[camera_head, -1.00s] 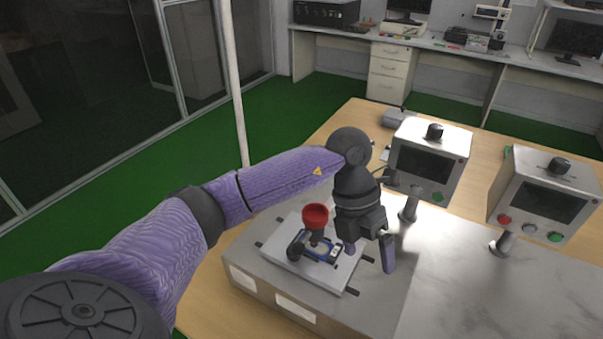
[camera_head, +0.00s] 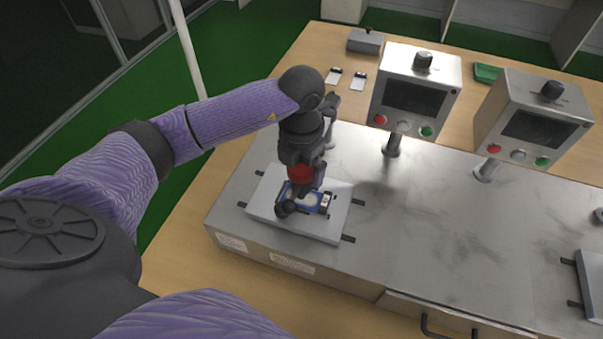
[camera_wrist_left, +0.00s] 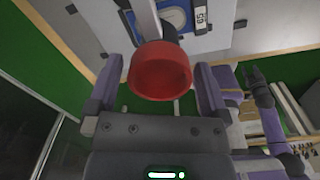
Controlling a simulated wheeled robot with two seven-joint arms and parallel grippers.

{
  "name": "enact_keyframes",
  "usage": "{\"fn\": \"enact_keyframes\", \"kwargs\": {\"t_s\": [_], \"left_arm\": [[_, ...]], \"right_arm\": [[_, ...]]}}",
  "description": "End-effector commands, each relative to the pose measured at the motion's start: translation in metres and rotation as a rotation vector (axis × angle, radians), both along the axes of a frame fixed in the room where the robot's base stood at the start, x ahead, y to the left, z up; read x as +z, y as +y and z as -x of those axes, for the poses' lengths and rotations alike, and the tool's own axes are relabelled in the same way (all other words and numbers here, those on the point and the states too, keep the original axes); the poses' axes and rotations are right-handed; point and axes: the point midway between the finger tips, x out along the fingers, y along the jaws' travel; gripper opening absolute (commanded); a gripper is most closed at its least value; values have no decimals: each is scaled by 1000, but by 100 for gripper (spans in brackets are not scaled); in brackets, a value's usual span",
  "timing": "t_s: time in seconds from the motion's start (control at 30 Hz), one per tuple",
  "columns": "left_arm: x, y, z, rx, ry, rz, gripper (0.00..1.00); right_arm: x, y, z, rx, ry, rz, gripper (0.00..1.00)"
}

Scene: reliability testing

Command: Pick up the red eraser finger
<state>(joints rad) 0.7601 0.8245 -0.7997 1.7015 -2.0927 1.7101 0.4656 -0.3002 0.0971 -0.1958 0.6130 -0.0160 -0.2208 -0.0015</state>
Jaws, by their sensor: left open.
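The red eraser finger shows as a round red cup-shaped part (camera_head: 301,173) standing on the blue-and-white device on the grey plate. In the left wrist view the red cup (camera_wrist_left: 160,75) sits between the two purple fingers. My left gripper (camera_head: 303,166) is directly over and around it, fingers mostly hidden in the head view. The left wrist view shows my left gripper (camera_wrist_left: 158,88) open, with gaps on both sides of the cup. A dark, purple-linked arm part, seemingly my right gripper (camera_wrist_left: 262,92), shows at the right there; its jaws are unclear.
The grey plate (camera_head: 262,205) lies on a metal bench (camera_head: 400,230). Two control boxes with buttons, a nearer-left one (camera_head: 415,90) and a right one (camera_head: 530,125), stand on posts behind it. The bench to the right is largely clear.

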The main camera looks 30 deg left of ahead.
Motion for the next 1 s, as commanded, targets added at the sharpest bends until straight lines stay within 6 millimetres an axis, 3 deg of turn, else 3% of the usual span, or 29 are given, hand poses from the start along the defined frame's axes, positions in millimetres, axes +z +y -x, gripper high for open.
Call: {"fn": "enact_keyframes", "kwargs": {"t_s": [0.13, 0.53, 0.77, 1.0], "left_arm": [[1, 0, 0, 0, 0, 0, 100], [1, 0, 0, 0, -1, 1, 16], [5, 0, 0, 0, -2, 1, 16], [64, 0, -1, 1, -6, 2, 16]], "right_arm": [[0, 2, 0, -1, -1, -3, 59], [0, 5, -1, -1, -4, -8, 59], [1, 5, -1, 0, -4, -8, 59], [12, 5, -2, 0, -6, -8, 59]]}}
